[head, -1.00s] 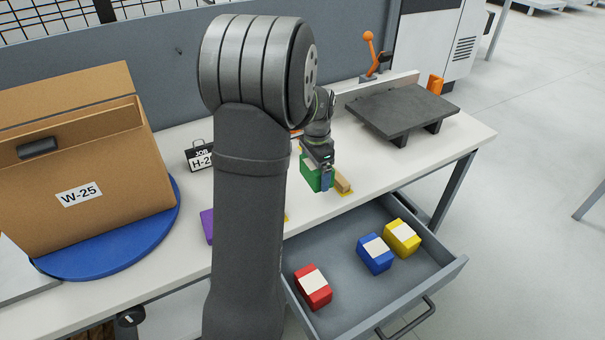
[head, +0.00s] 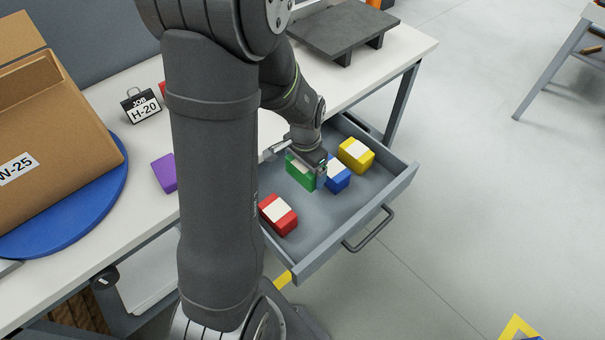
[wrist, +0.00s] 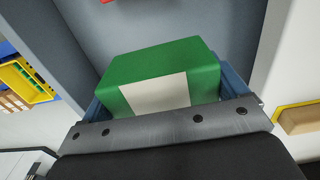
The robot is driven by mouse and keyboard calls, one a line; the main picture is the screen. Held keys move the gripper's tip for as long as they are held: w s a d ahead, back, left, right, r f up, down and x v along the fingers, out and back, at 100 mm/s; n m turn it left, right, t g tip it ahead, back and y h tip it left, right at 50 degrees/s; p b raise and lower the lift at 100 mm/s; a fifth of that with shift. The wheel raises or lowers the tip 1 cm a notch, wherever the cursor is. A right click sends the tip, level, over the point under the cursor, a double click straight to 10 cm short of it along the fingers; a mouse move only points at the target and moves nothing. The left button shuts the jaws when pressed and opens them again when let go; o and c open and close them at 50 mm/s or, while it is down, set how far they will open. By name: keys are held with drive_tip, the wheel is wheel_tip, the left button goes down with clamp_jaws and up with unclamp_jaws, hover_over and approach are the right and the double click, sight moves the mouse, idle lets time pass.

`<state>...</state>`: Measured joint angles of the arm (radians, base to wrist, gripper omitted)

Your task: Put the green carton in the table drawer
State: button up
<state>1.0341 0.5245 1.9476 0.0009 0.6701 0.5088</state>
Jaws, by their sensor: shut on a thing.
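The green carton (head: 299,173) with a white label is between the jaws of my gripper (head: 308,172), over the open table drawer (head: 333,232). In the wrist view, the green carton (wrist: 160,78) fills the space between the blue-grey fingers of my gripper (wrist: 165,95), which is shut on it. The grey drawer floor shows beyond it. I cannot tell whether the carton touches the drawer floor.
In the drawer are a red carton (head: 278,215), a blue carton (head: 337,178) close to the green one, and a yellow carton (head: 356,155). A purple block (head: 165,173) and a cardboard box (head: 45,130) on a blue turntable (head: 85,205) are on the table.

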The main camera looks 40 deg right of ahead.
hover_over(305, 200)
wheel_tip(305, 200, down, 6)
drive_tip(key=shift+s+r, duration=0.1)
drive_tip(key=shift+f, duration=2.4)
drive_tip(key=shift+f, duration=0.15)
drive_tip(key=o, duration=0.8)
drive_tip(key=shift+c, duration=0.2)
wheel_tip(305, 200, up, 12)
drive_tip(key=shift+r, duration=0.15)
